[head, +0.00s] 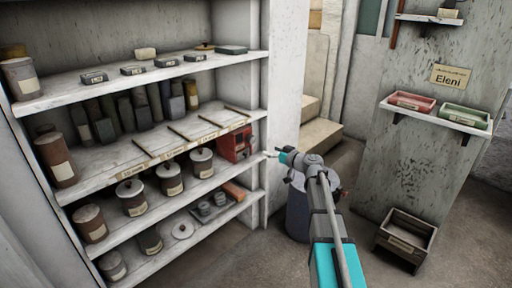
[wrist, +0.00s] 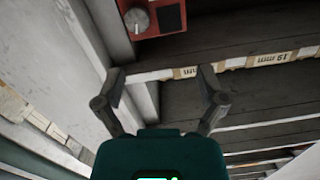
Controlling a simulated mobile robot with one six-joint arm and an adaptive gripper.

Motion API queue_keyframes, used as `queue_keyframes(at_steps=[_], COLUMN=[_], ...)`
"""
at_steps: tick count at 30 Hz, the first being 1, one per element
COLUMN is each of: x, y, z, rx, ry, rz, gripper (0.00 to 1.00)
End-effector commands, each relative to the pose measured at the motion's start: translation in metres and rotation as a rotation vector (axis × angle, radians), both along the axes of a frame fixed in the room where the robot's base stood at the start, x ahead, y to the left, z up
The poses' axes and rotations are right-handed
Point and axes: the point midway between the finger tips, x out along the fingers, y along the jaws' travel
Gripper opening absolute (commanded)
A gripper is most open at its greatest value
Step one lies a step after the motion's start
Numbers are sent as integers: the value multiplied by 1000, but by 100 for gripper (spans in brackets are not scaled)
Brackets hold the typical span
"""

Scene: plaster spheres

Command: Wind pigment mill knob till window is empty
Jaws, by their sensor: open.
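The pigment mill is a red box (head: 236,144) at the right end of the middle shelf in the head view. In the wrist view the red mill (wrist: 160,36) is at the top, cut off by the edge. Its round grey knob (wrist: 137,20) is on the left of that face, beside a dark square window (wrist: 172,17). I cannot tell what is in the window. My gripper (wrist: 162,72) is open and empty, apart from the mill, with its fingers below the knob in the wrist view. In the head view my gripper (head: 272,154) is just right of the mill.
The shelf unit's right upright (head: 255,190) stands close to my gripper. A wall shelf (head: 432,115) with red and green trays is at the right, and an open box (head: 404,238) is on the floor.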

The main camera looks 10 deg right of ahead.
Motion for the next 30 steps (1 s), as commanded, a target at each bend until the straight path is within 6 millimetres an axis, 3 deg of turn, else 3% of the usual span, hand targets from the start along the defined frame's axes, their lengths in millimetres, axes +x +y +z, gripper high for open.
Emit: queue_keyframes(at_steps=[30], x=[-53], y=[52], z=[42], rx=[-74], ry=[270], rz=[134], gripper=[90])
